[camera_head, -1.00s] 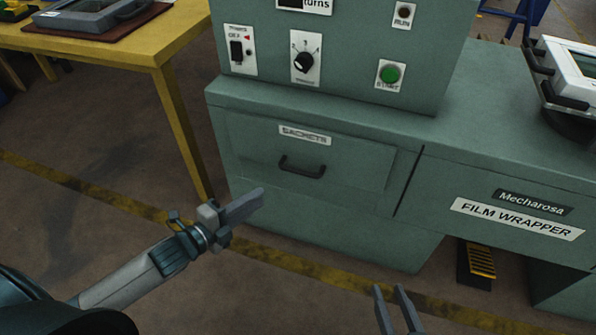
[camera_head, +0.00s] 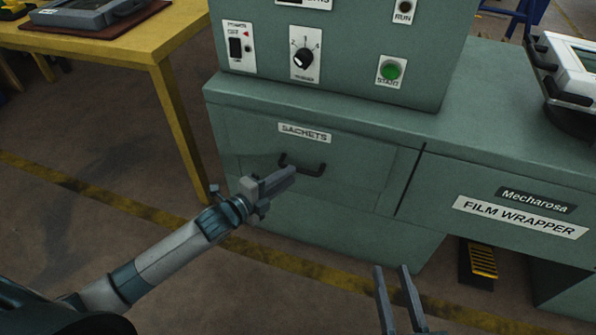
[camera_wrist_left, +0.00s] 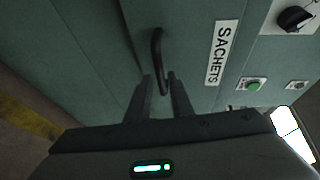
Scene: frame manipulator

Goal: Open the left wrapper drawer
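The left wrapper drawer (camera_head: 350,176) is a green panel labelled SACHETS, closed flush in the film wrapper's front. My right gripper (camera_head: 391,270) is open and empty, low at the bottom of the head view.
The wrapper's control box (camera_head: 345,50) stands above the drawer, with a knob and a green start button (camera_head: 390,70). A yellow table (camera_head: 110,50) is at the left. A black pedal (camera_head: 480,264) lies on the floor. The floor before the drawer is clear.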

